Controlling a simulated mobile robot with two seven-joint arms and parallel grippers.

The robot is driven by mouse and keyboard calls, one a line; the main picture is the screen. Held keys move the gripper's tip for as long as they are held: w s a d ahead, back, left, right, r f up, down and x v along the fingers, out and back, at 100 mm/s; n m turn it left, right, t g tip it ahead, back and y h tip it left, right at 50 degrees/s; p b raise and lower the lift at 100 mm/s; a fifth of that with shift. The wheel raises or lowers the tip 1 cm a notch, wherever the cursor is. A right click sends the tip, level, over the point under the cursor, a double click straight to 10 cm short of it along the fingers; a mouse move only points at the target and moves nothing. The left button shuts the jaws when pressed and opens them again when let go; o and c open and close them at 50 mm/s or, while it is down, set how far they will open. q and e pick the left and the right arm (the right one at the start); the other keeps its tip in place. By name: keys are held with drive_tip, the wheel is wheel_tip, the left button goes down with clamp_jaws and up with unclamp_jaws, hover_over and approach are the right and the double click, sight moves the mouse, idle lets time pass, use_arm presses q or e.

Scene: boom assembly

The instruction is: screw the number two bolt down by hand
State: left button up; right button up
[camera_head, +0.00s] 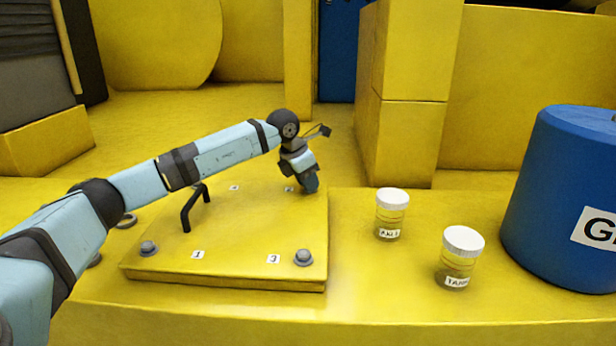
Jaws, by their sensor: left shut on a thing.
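A yellow hatch plate (235,235) lies on the yellow bench, with a bolt at each visible front corner. My left arm reaches over the plate from the left. My left gripper (311,187) points down at the back right corner, beside a small number label (289,189) too small to read. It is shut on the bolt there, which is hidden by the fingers. The front left bolt (149,248) is beside label 1 (198,254), and the front right bolt (303,257) is beside label 3 (273,258). My right gripper is not in view.
A black handle (194,207) stands up on the plate's left half. Two white-lidded jars, one further back (391,214) and one nearer (460,257), stand to the right. A large blue drum (565,195) is at the far right. The bench front is clear.

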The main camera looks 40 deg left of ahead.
use_arm(q)
drive_tip(key=m+h+p, duration=0.1)
drive_tip(key=m, duration=0.1)
drive_tip(key=m+g+p, duration=0.1)
drive_tip(key=m, duration=0.2)
drive_tip(key=shift+w+a+r+m+h, duration=0.1)
drive_tip(key=shift+w+a+m+h, duration=0.05)
drive_tip(key=shift+m+h, duration=0.2)
idle(0.4)
drive_tip(key=o, duration=0.9)
drive_tip(key=shift+r, duration=0.1)
drive_tip(key=v, duration=1.3)
drive_tip(key=shift+w+a+r+p, duration=0.15)
drive_tip(key=shift+w+r+p, duration=0.05)
drive_tip(key=shift+r+p, duration=0.2)
drive_tip(key=shift+f, duration=0.1)
